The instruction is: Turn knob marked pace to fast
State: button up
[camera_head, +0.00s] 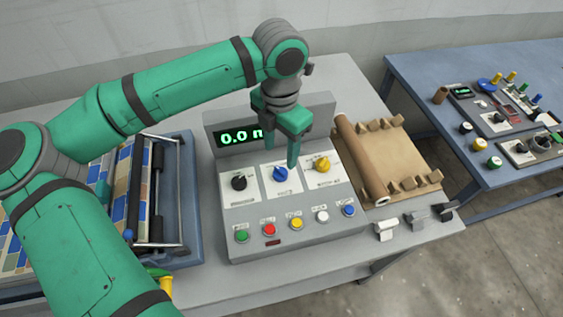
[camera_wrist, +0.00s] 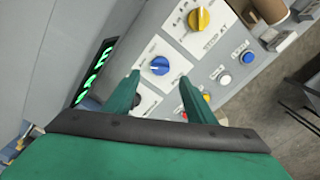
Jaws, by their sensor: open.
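The control panel (camera_head: 300,220) carries a row of three rotary knobs on white plates: a black knob (camera_head: 239,182) at left, a blue knob (camera_head: 280,174) in the middle and a yellow knob (camera_head: 322,163) at right. Their printed labels are too small to read surely. My gripper (camera_head: 281,156) is open and empty, pointing down just above the blue knob. In the wrist view the blue knob (camera_wrist: 159,66) shows just beyond the gap between the two green fingertips (camera_wrist: 160,77). I cannot tell whether they touch it. The black knob is partly hidden there by a finger.
Below the knobs is a row of coloured push buttons (camera_head: 296,223). A lit green display (camera_head: 238,137) stands behind. A tray with a brown roll (camera_head: 362,165) lies to the right, a blue-framed roller machine (camera_head: 187,190) to the left. A second table (camera_head: 420,75) stands at far right.

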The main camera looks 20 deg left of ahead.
aim_at(280, 170)
jog(key=f, duration=0.6)
jog(key=shift+d+f, duration=0.2)
jog(key=shift+f, duration=0.05)
jog(key=shift+s+a+f, duration=0.15)
jog(key=shift+a+f, duration=0.15)
jog(key=shift+f, duration=0.15)
jog(key=shift+d, duration=0.1)
jog(key=c, duration=1)
jog(key=shift+c, duration=0.2)
